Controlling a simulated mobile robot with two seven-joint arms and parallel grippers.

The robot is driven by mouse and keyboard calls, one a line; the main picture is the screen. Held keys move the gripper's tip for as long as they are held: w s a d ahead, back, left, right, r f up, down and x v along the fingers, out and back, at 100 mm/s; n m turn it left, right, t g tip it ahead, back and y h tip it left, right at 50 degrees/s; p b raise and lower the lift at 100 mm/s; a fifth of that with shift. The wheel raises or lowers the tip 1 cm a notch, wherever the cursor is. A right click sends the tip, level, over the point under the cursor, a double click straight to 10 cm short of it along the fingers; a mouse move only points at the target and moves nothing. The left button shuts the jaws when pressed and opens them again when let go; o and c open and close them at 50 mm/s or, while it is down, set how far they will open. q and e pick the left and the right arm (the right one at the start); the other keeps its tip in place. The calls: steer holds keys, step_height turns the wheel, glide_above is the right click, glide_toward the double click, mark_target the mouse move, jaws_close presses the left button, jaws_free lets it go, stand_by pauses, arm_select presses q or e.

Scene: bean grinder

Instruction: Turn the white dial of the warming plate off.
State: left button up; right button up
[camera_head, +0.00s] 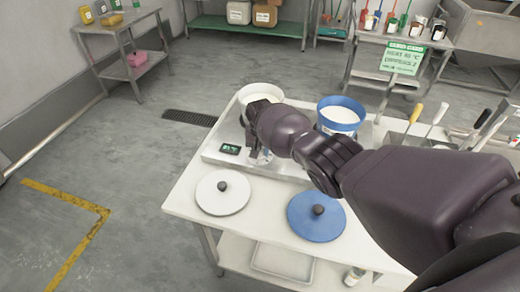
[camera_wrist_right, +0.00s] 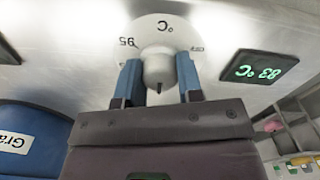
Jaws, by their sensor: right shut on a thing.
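The warming plate (camera_head: 290,169) is a metal slab on the white table, with a white pot (camera_head: 262,90) and a blue pot (camera_head: 341,112) on it. In the right wrist view its white dial (camera_wrist_right: 158,65) sits on a round white scale plate (camera_wrist_right: 166,30) marked °C, 95 and, at the right, what looks like OFF. A short dark mark shows on the knob, at the bottom in that view. My right gripper (camera_wrist_right: 160,78) is shut on the knob, one blue finger on each side. In the head view the gripper mostly hides the dial. My left gripper is not in view.
A small display (camera_wrist_right: 260,67) beside the dial reads 83 °C in green. A white lid (camera_head: 222,192) and a blue lid (camera_head: 316,217) lie on the table in front of the plate. Utensils (camera_head: 437,120) stand at the right. A green-lettered sign (camera_head: 402,58) stands behind.

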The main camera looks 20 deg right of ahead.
steer(key=n, duration=0.6)
steer(key=shift+n, duration=0.3)
steer(key=n, duration=1.1)
steer(key=shift+n+b, duration=0.3)
steer(key=shift+n, duration=0.1)
steer(key=shift+n+b, duration=0.3)
steer(key=shift+n, duration=2.3)
steer(key=o, duration=0.9)
steer(key=shift+r, duration=0.1)
